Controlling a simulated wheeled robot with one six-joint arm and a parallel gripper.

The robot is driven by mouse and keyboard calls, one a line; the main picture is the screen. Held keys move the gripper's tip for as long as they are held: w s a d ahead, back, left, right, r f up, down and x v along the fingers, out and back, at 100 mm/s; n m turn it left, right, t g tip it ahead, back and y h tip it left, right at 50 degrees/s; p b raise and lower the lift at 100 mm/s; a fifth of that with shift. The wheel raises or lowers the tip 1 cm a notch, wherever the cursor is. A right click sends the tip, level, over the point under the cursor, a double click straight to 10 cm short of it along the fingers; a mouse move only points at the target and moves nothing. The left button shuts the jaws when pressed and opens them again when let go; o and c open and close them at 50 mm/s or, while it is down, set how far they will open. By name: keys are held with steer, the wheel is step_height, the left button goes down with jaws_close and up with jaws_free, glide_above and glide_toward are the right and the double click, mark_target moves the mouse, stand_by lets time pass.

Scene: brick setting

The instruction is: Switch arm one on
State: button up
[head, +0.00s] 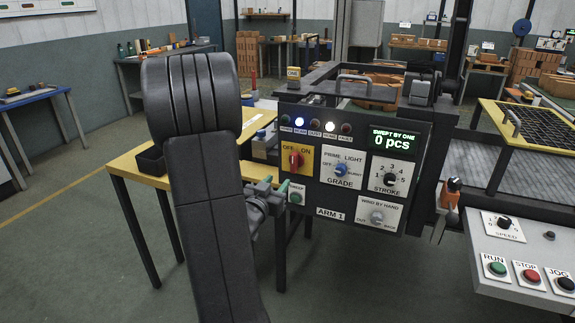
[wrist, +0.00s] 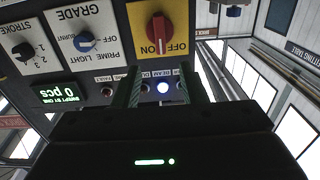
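The ARM 1 panel (head: 330,198) stands right of centre in the head view. Its red rotary switch (head: 295,159) sits on a yellow plate marked OFF and ON. In the wrist view, which shows the panel upside down, the red switch (wrist: 157,30) is at top centre. I cannot tell for certain which label it points to. My gripper (head: 274,186) is beside the panel's lower left, partly hidden by my arm. In the wrist view my gripper (wrist: 164,88) has its fingers apart with nothing between them, short of the switch.
The panel also bears a blue GRADE knob (head: 341,170), a STROKE knob (head: 389,180), a grey hand-wind knob (head: 376,216) and a green display (head: 393,140) reading 0 pcs. A lamp (wrist: 163,87) glows blue-white. A yellow table (head: 135,168) stands left; a RUN/STOP console (head: 520,248) stands right.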

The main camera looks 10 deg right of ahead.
mark_target(293, 163)
steer(key=x, duration=1.1)
steer(key=shift+w+d+p, duration=0.2)
steer(key=shift+p, duration=0.15)
steer(key=shift+c, duration=0.5)
jaws_close()
